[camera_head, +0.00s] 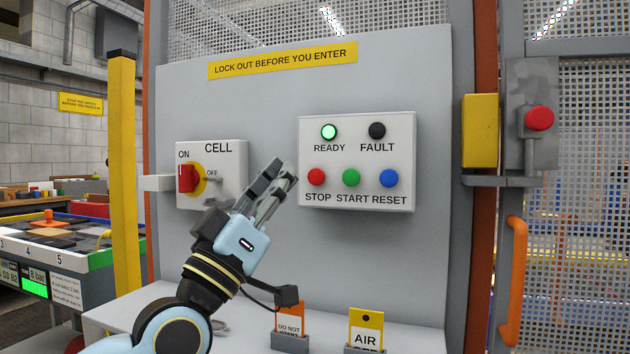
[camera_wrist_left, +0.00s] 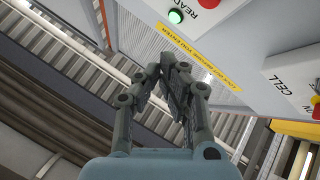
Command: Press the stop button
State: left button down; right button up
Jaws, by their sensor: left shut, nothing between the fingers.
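The red stop button (camera_head: 316,177) is at the lower left of the white control box (camera_head: 357,219), above the word STOP. The green start button (camera_head: 351,177) and blue reset button (camera_head: 388,178) sit to its right. The ready lamp (camera_head: 329,131) is lit green and the fault lamp (camera_head: 377,130) is dark. My left gripper (camera_head: 284,172) is shut and empty, its tips just left of the stop button in the head view. I cannot tell the gap in depth. In the left wrist view, the shut fingers (camera_wrist_left: 178,68) show below the lit ready lamp (camera_wrist_left: 176,16). My right gripper is not in view.
A CELL switch box (camera_head: 226,150) with a red knob (camera_head: 187,178) is behind my left gripper. A shelf below holds a DO NOT START tag (camera_head: 290,322) and a yellow AIR tag (camera_head: 366,322). A red button (camera_head: 539,119) and orange handle (camera_head: 515,282) are at right.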

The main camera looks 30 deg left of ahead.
aim_at(317, 177)
pick_arm(q)
jog(key=shift+h, duration=0.3)
jog(key=w+b, duration=0.1)
jog(key=w, duration=0.1)
jog(key=w+a, duration=0.1)
jog(key=w, duration=0.1)
jog(key=w+b, duration=0.1)
jog(key=w, duration=0.2)
jog(key=shift+a+b, duration=0.3)
jog(key=shift+a, duration=0.05)
jog(key=shift+w, duration=0.1)
dwell(0.7)
jog(key=shift+w+a, duration=0.1)
jog(key=shift+w, duration=0.2)
